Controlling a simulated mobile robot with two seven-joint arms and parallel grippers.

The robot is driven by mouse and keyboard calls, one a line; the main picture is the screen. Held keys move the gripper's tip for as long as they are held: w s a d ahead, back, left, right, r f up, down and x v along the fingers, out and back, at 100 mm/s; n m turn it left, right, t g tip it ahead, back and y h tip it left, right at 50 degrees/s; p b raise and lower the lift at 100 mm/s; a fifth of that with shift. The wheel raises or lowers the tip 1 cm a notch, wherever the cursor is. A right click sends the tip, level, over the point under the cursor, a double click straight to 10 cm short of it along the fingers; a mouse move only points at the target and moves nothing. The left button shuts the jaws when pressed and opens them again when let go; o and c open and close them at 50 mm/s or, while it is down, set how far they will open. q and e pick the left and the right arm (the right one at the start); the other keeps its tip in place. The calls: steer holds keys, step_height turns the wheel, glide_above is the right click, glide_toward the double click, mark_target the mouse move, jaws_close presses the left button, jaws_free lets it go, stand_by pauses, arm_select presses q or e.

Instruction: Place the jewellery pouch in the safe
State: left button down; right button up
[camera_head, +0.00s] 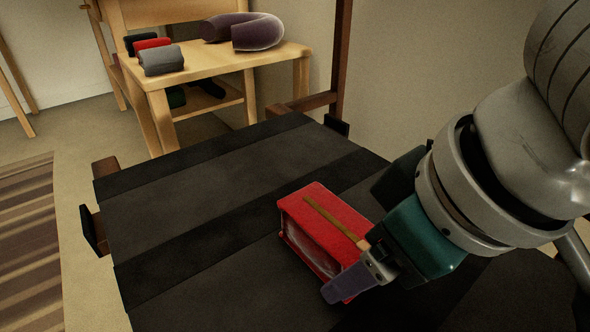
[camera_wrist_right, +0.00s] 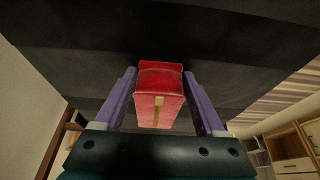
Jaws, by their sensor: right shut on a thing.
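The jewellery pouch looks to be the red, box-shaped bag (camera_head: 338,212) with a tan strip along its top. It is right of the middle in the head view, at the dark striped surface; I cannot tell whether it touches it. It also shows in the right wrist view (camera_wrist_right: 160,80), between the two purple fingers. My right gripper (camera_wrist_right: 159,76) is shut on it, one finger on each side. In the head view the far finger is hidden behind the pouch. My left gripper is in neither view. I cannot make out a safe in either view.
The black banded surface (camera_head: 190,210) has wooden posts at its edges and is bare left of the pouch. A wooden chair (camera_head: 215,66) behind holds rolled cloths (camera_head: 162,60) and a purple neck pillow (camera_head: 245,31). A striped rug (camera_head: 28,235) lies left. A wooden cabinet (camera_wrist_right: 292,166) shows in the wrist view.

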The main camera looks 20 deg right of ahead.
steer(key=shift+f, duration=0.1)
steer(key=o, duration=1.4)
